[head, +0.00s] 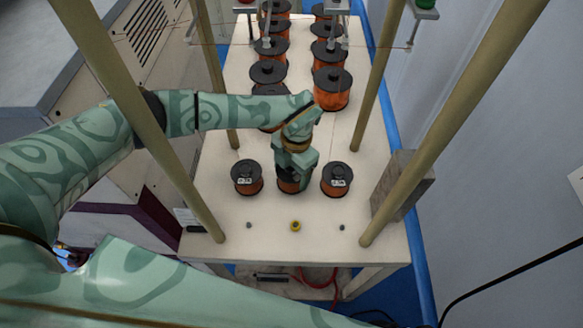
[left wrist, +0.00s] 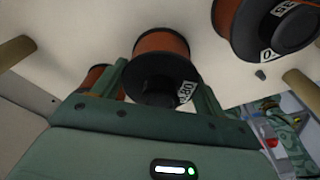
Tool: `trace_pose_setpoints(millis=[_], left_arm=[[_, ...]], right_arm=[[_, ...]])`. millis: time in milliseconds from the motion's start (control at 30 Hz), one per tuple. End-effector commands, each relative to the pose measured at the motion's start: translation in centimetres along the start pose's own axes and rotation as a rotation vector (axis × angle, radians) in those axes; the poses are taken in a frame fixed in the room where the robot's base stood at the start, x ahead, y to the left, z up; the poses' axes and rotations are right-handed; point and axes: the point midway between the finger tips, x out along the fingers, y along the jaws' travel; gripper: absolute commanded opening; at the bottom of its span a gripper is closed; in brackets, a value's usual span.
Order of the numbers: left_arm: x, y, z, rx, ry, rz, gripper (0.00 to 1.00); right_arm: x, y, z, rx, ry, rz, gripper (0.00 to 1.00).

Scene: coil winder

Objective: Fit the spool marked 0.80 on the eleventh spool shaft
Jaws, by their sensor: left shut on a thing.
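My left gripper (head: 295,172) is shut on the middle spool (head: 290,186) of the front row in the head view, mostly covered by the hand. In the left wrist view this copper-wound spool (left wrist: 162,55) with black flanges stands between the two fingers; its white label appears to read 0.80. I cannot tell whether it is lifted off the table. A yellow-collared peg (head: 295,226) and two small dark pegs (head: 249,225) (head: 342,227) stand bare along the front edge. Which shaft is the eleventh is not readable. My right gripper is not in view.
Labelled spools stand left (head: 247,177) and right (head: 335,179) of the held one. Two columns of spools (head: 331,88) fill the back of the pale table (head: 220,215). Tan posts (head: 440,125) rise at the corners, and a grey block (head: 402,185) is at the right edge.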

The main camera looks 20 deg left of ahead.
Motion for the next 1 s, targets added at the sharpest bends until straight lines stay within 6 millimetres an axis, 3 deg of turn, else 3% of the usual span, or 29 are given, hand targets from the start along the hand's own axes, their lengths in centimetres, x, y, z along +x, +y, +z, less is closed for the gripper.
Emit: trace_pose_setpoints(millis=[567,600,700,1000], left_arm=[[1.6,0.0,0.3,0.0,-0.002,-0.001,0.29],[1.6,0.0,0.3,0.0,-0.002,-0.001,0.75],[1.5,0.0,0.3,0.0,-0.002,0.0,0.98],[1.3,0.0,0.2,0.001,-0.001,0.0,0.98]], right_arm=[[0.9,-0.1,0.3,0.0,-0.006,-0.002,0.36],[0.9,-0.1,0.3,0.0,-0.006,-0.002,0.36],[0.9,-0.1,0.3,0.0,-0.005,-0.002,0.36],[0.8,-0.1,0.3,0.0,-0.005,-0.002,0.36]])
